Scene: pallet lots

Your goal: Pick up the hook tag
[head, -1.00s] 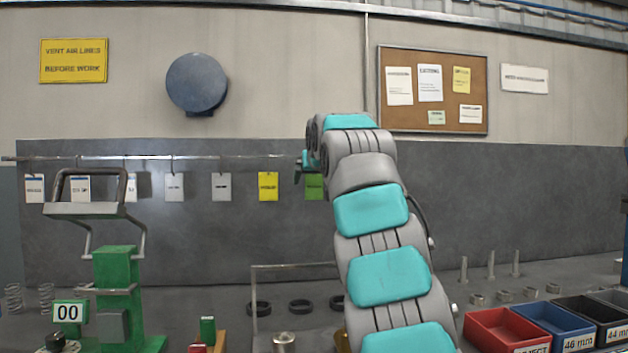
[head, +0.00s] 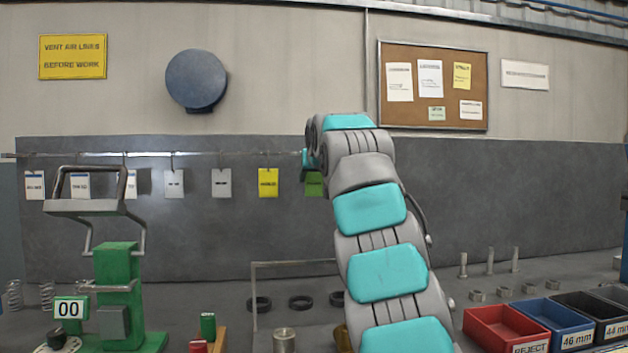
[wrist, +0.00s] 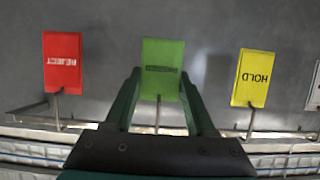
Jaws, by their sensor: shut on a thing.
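A green tag (wrist: 162,60) with dark print hangs between red and yellow tags in the wrist view, which shows them upside down. My gripper (wrist: 160,80) has a finger at each side of the green tag and is shut on it. A thin hook still shows at the tag's rail end. In the head view, the green tag (head: 314,184) is partly covered by my arm, and my gripper is mostly hidden there.
The red REJECT tag (wrist: 62,62) and yellow HOLD tag (wrist: 254,78) hang close on either side. Pale tags (head: 174,184) hang along the rail (head: 230,154). A green press (head: 118,285) stands at left; bins (head: 505,328) stand at right.

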